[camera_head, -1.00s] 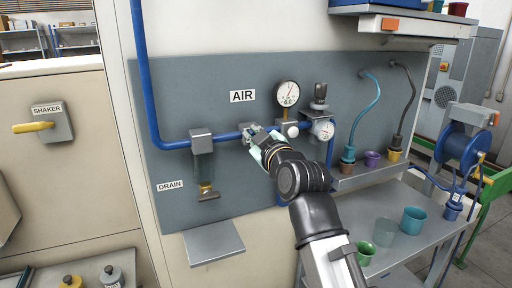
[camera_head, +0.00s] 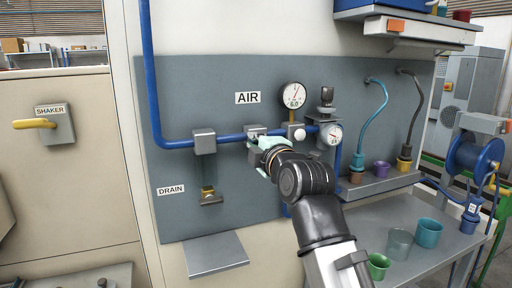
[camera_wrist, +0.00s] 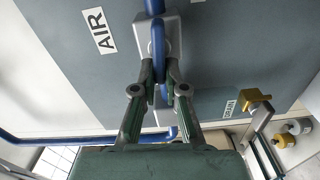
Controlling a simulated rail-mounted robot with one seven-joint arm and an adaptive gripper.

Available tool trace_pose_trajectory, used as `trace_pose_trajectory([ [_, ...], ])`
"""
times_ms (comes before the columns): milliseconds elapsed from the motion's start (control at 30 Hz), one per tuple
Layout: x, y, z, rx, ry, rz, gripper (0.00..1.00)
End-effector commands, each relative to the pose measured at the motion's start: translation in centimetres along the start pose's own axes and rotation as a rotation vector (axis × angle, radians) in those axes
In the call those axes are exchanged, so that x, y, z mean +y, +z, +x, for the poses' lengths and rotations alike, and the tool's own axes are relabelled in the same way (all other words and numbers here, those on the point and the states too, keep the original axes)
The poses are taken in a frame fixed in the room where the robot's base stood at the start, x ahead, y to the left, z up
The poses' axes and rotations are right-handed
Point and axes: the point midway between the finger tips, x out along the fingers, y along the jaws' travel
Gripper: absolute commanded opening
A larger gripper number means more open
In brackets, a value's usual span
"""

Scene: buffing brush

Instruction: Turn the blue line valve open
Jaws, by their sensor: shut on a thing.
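The blue air line (camera_head: 174,144) runs down the left of the grey panel and then right, under the AIR label. The valve (camera_head: 255,131) is a grey block on this line, between the drain unit's block and the pressure gauge. In the wrist view the valve's grey body (camera_wrist: 174,36) shows with a blue handle (camera_wrist: 158,45) in front of it. My gripper (camera_head: 258,146) is at the valve. In the wrist view my gripper (camera_wrist: 160,74) has its two fingers closed on the handle's lower part, one on each side. In the head view my gripper hides the handle.
A pressure gauge (camera_head: 293,96) and a smaller regulator gauge (camera_head: 333,133) are just right of my gripper. The drain valve (camera_head: 209,195) is lower left, above a small shelf (camera_head: 216,253). Cups stand on the table (camera_head: 372,219) at right. A yellow shaker handle (camera_head: 35,123) is far left.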

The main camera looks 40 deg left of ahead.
Motion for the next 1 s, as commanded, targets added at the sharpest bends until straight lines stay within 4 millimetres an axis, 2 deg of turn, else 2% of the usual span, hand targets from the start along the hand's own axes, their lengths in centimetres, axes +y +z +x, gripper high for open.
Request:
trace_pose_trajectory([
  [300,-0.13,0.01,0.11,0.0,0.002,-0.107,0.0],
  [767,-0.1,0.03,0.1,-0.001,0.002,-0.123,0.0],
  [800,-0.1,0.03,0.1,-0.001,0.002,-0.123,0.15],
  [867,-0.09,0.03,0.1,-0.001,0.002,-0.123,0.36],
  [1000,-0.15,0.03,0.06,0.0,0.001,-0.122,0.36],
])
